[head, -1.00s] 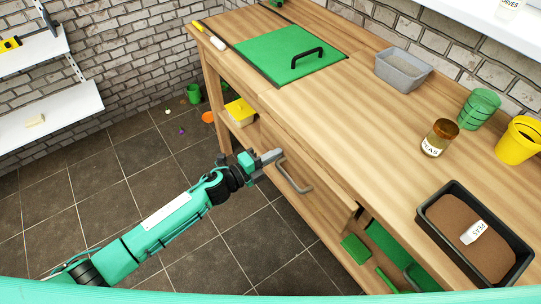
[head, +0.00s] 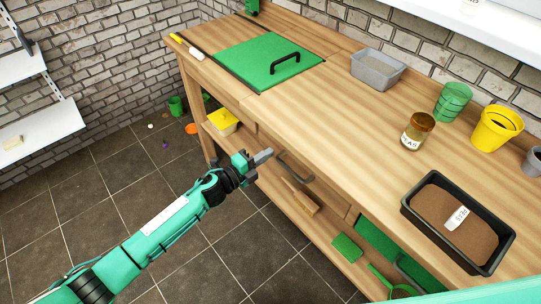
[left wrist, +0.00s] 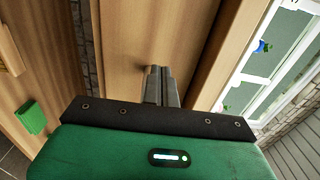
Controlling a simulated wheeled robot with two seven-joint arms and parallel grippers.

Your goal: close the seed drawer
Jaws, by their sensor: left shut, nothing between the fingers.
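The seed drawer, which I take to be the wooden front with a grey bar handle (head: 295,167), is in the side of the potting bench (head: 330,115) in the head view. I cannot tell for certain whether its front is flush with the bench. My left gripper (head: 264,156) is shut and empty, with its fingertips just left of the handle and close to the bench side. In the left wrist view, the shut fingers (left wrist: 157,72) point at a plain wooden surface; contact cannot be made out. My right gripper is not in view.
On the bench top are a black tray of soil (head: 457,222), an amber jar (head: 417,131), a grey tub (head: 378,69) and a green lidded panel (head: 268,60). A brush (head: 300,197) and a yellow-topped box (head: 222,120) are on the lower shelf. The tiled floor left is mostly clear.

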